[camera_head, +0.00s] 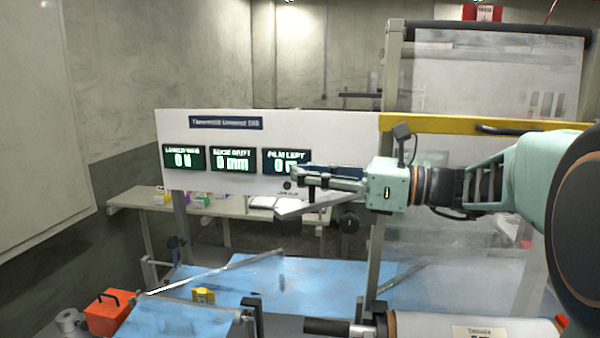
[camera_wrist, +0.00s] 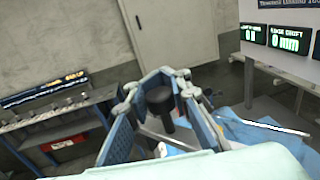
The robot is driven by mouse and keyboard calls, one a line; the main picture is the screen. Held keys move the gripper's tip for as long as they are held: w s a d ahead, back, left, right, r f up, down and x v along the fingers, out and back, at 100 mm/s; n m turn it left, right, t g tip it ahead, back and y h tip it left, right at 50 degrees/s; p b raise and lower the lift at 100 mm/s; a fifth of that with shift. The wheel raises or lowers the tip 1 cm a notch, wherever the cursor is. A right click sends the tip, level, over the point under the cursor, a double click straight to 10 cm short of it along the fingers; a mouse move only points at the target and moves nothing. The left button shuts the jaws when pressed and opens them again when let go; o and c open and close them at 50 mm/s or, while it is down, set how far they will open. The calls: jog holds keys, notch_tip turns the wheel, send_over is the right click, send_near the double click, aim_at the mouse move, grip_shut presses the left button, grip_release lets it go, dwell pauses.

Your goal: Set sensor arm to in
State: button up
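A flat grey arm (camera_head: 316,202) with a round black knob (camera_head: 349,222) shows below my gripper (camera_head: 298,176) in the head view; it may be the sensor arm, but I cannot be sure. My gripper is level in front of the display panel (camera_head: 235,118), its fingers pointing left. In the wrist view the blue finger pads of my gripper (camera_wrist: 160,108) stand apart, so it looks open. A dark cylinder (camera_wrist: 188,92) shows in the gap beyond the fingers; no contact can be made out. My gripper hides part of the panel's lower right.
A yellow bar (camera_head: 450,124) with a dark handle crosses the clear-sheeted frame at right. A white roll (camera_head: 465,327) lies low right. Blue sheeting (camera_head: 250,275) covers the surface below. A red box (camera_head: 108,312) stands low left. A bench (camera_head: 135,200) with small items stands behind.

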jog(key=o, duration=0.5)
jog(key=shift+w+d+r+t, duration=0.1)
jog(key=shift+w+d+t, duration=0.2)
jog(key=shift+w+d, duration=0.35)
jog(key=shift+c, duration=0.2)
jog(key=shift+o, duration=1)
jog(key=shift+s+d, duration=0.1)
jog(key=shift+s, duration=0.05)
jog(key=shift+s, duration=0.1)
jog(key=v, duration=0.7)
jog(key=shift+s, duration=0.1)
jog(key=shift+w+d, duration=0.2)
jog(key=shift+d, duration=0.1)
jog(key=shift+s+a, duration=0.1)
jog(key=shift+a, duration=0.05)
jog(key=shift+c, duration=0.2)
